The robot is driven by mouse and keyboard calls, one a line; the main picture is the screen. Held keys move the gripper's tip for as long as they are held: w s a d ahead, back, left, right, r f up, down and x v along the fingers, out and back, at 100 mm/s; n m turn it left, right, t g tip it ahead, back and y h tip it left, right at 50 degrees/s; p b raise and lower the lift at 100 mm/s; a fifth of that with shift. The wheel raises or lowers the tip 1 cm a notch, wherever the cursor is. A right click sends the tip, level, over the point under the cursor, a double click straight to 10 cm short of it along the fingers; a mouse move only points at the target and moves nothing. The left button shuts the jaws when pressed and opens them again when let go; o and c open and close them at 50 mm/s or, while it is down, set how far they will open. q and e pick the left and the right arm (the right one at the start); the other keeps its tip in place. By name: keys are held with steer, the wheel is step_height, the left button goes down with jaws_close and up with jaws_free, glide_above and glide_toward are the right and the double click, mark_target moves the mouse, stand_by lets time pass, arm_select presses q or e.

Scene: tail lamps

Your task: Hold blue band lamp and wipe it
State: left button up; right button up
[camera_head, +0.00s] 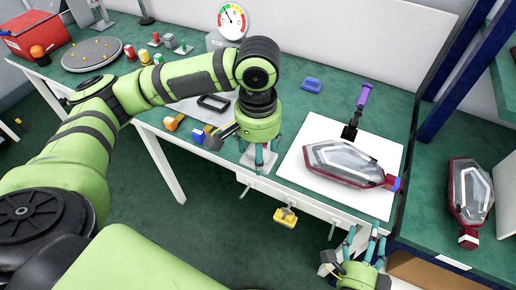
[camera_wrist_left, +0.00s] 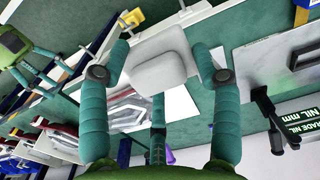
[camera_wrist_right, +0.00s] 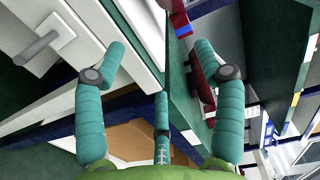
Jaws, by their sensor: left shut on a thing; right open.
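The blue band lamp (camera_head: 345,163), clear with a dark red rim, lies on a white sheet (camera_head: 310,130) on the bench. Its blue band (camera_head: 396,184) is at the right end, near the bench edge; the band also shows in the right wrist view (camera_wrist_right: 183,30). My left gripper (camera_head: 258,165) is left of the sheet, shut on a pale grey-white pad (camera_wrist_left: 160,72), perhaps a wiping cloth. My right gripper (camera_head: 362,245) is open and empty, in front of and below the lamp's banded end.
A second lamp (camera_head: 470,190) with a white band lies on the right-hand bench. A purple-handled tool (camera_head: 362,97) lies behind the first lamp. A drawer handle (camera_wrist_right: 42,47) is near my right gripper. A yellow-tagged part (camera_head: 285,217) hangs at the bench front.

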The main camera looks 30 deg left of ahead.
mark_target(385, 188)
steer(key=shift+m+h, duration=0.3)
steer(key=shift+m, duration=0.3)
steer(key=w, duration=0.4)
steer(key=w+r, duration=0.1)
steer(key=w, duration=0.7)
steer(key=shift+d+r, duration=0.15)
steer(key=shift+r, duration=0.25)
steer(key=c, duration=1.1)
